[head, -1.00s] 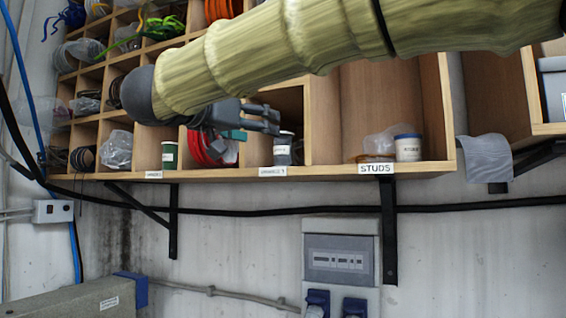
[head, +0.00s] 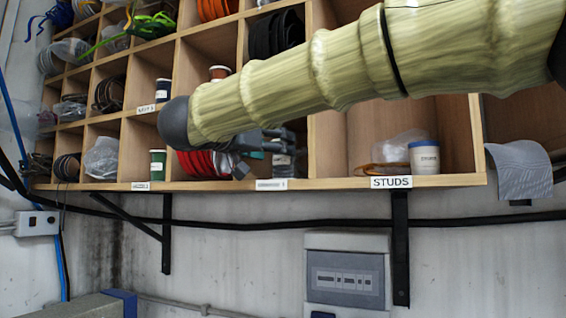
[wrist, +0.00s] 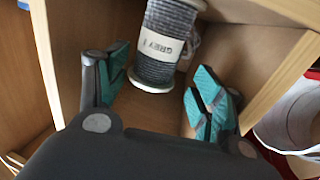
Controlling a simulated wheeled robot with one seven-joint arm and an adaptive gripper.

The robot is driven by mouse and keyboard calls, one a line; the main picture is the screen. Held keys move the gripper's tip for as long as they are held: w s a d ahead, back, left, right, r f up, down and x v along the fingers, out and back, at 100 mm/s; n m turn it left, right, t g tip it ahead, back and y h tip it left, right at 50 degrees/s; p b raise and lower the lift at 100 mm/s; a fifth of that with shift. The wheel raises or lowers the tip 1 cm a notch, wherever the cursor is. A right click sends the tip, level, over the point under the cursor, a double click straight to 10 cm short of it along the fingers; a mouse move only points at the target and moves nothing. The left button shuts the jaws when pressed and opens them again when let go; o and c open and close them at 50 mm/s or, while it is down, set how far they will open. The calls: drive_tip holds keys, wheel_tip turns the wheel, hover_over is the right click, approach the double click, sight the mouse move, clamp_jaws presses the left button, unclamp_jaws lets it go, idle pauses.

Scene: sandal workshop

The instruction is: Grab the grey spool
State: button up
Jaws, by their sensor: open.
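The grey spool (wrist: 160,50) is wound with dark grey cord and has a white label reading "GREY 1". It stands in a wooden shelf compartment. In the wrist view it is beyond and between the teal-padded fingers of my gripper (wrist: 160,92), with a gap on both sides. My gripper is open and empty. In the head view my gripper (head: 276,145) is at the compartment front, and its dark fingers partly hide the grey spool (head: 283,167).
Wooden dividers flank the compartment. A red coil (head: 196,163) and a green spool (head: 158,163) are in compartments to the left. A studs tub (head: 424,158) is to the right. The shelf lip carries labels, including STUDS (head: 391,182).

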drive_tip(key=shift+s+d+r+p, duration=0.3)
drive_tip(key=shift+d+r+p, duration=0.1)
drive_tip(key=shift+d+r, duration=0.15)
drive_tip(key=w, duration=0.1)
drive_tip(key=w+d, duration=0.1)
drive_tip(key=w+d+p, duration=0.1)
drive_tip(key=w, duration=0.1)
drive_tip(key=shift+f, duration=0.4)
drive_tip(key=shift+s+a+r, duration=0.2)
drive_tip(key=shift+s+r, duration=0.05)
drive_tip(key=shift+s, duration=0.35)
drive_tip(key=shift+c, duration=0.4)
drive_tip(key=c, duration=0.4)
drive_tip(key=shift+w+f, duration=0.15)
drive_tip(key=shift+w, duration=0.05)
drive_tip(key=c, duration=0.5)
